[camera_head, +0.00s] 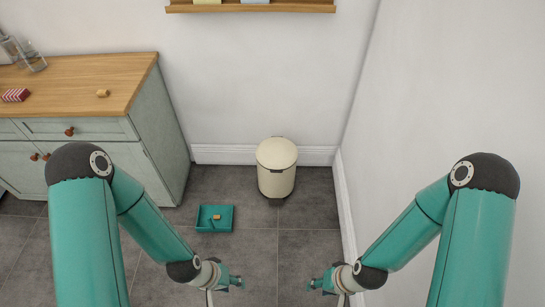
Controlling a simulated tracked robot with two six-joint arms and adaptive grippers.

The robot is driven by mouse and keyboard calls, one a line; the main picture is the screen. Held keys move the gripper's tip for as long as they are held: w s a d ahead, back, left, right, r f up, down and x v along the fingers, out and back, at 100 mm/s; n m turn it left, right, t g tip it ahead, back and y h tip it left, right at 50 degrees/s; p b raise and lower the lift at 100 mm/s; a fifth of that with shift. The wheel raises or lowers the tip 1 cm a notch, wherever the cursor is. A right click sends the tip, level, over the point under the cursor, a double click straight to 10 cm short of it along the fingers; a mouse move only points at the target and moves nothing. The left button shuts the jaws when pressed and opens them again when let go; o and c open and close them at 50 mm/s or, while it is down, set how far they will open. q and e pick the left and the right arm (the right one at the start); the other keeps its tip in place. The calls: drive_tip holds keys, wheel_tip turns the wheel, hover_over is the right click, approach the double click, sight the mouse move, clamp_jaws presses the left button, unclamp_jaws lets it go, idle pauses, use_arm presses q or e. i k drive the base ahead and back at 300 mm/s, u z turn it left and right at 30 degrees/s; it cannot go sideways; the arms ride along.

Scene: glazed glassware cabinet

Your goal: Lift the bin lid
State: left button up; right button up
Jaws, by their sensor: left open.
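A cream cylindrical bin (276,180) stands upright on the dark tiled floor near the back wall. Its round lid (276,152) is down on top. My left gripper (238,284) is low in the foreground, left of the bin and nearer to me, open and apart from it. My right gripper (314,284) is low in the foreground to the right, also apart from the bin. Its fingers are small in view and I cannot tell how far they are parted.
A pale green cabinet (155,165) with a wooden top stands at left. A wall (450,100) closes the right side. Floor in front of the bin is clear.

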sight(277, 154)
drive_tip(key=i, duration=1)
drive_tip(key=u, duration=0.05)
